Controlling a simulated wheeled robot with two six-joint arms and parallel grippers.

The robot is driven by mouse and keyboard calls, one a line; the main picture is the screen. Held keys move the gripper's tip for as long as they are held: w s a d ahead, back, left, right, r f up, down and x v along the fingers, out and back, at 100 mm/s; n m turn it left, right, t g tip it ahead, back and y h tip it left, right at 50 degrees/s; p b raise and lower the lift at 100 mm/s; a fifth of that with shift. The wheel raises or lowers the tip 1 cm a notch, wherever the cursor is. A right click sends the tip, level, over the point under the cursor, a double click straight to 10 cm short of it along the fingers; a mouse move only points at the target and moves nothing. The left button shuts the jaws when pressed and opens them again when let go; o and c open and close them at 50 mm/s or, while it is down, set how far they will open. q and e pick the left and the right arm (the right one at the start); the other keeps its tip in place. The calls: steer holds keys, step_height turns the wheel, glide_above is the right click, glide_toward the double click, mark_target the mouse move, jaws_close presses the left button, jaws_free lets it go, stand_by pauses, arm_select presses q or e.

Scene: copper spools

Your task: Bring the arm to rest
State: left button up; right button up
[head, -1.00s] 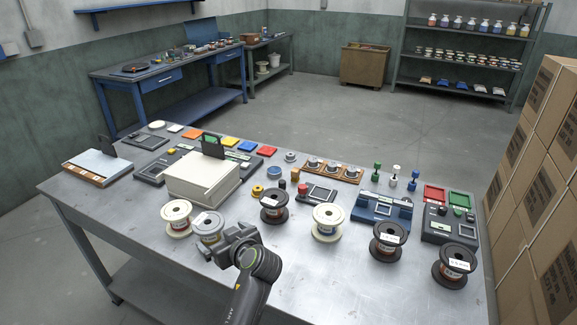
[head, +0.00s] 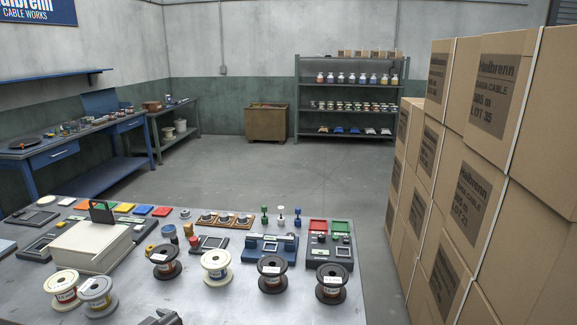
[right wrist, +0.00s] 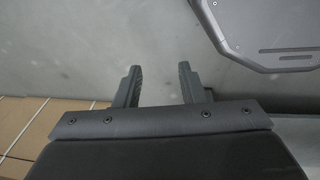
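My left gripper (head: 162,318) shows only as a dark piece at the bottom edge of the head view, in front of the spools; its fingers cannot be made out. My right gripper (right wrist: 158,82) is open and empty in the right wrist view, its two dark fingers apart over bare grey floor. It is not in the head view. Spools stand upright along the near part of the table: a cream one (head: 62,290), a grey one (head: 97,296), a black one (head: 164,262), another cream one (head: 216,268) and black ones (head: 271,274) (head: 331,284) at the right.
The metal table (head: 240,305) also carries a cream box (head: 90,246), a blue fixture (head: 271,249) and coloured trays. Stacked cardboard boxes (head: 470,190) rise close on the right. A dark grey panel (right wrist: 270,30) is at upper right in the right wrist view.

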arm_select(q)
steer(key=s+a+f+m+g+h, duration=0.1)
steer(key=s+f+m+h, duration=0.3)
steer(key=s, duration=0.7)
steer(key=s+a+f+m+g+h, duration=0.1)
steer(key=s+f+m+g+h, duration=0.1)
steer(key=s+f, duration=0.65)
steer(key=s+d+r+m+h, duration=0.2)
steer(key=s, duration=0.4)
steer(key=s+d+r+m+h, duration=0.1)
steer(key=s+d+r+m, duration=0.1)
steer(key=s, duration=0.4)
step_height(320, 180, down, 25)
steer(key=a+g, duration=0.1)
steer(key=g, duration=0.1)
steer(key=s+d+f+g+h, duration=0.1)
steer(key=s+f, duration=1.4)
steer(key=f, duration=0.1)
steer(key=shift+r+m, duration=0.1)
steer(key=shift+m, duration=0.2)
